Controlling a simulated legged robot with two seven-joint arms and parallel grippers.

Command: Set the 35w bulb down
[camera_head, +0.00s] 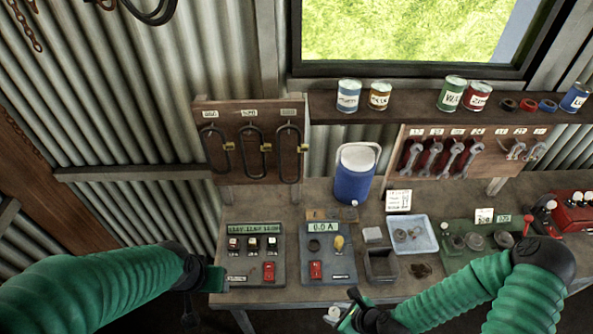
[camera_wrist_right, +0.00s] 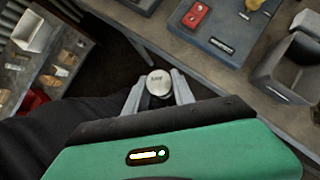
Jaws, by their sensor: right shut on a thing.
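The 35w bulb (camera_wrist_right: 159,78) shows end-on in the right wrist view as a pale round cap with small dark print that is hard to read. My right gripper (camera_wrist_right: 158,92) is shut on it, a finger on each side. In the head view the bulb's pale end (camera_head: 333,312) shows beside my right gripper (camera_head: 346,319), in front of the workbench (camera_head: 285,296) edge and over the dark floor. My left gripper (camera_head: 192,312) is at the lower left, off the bench's front edge; its fingers are too dark to read.
A test panel (camera_head: 340,268) reading 0.0 A carries a yellow bulb (camera_head: 339,243) and a red switch. Another panel (camera_head: 240,261) with switches stands to its left. A dark open box (camera_head: 381,266) and a pale blue tray (camera_head: 424,246) with parts stand right. Little bench surface is clear.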

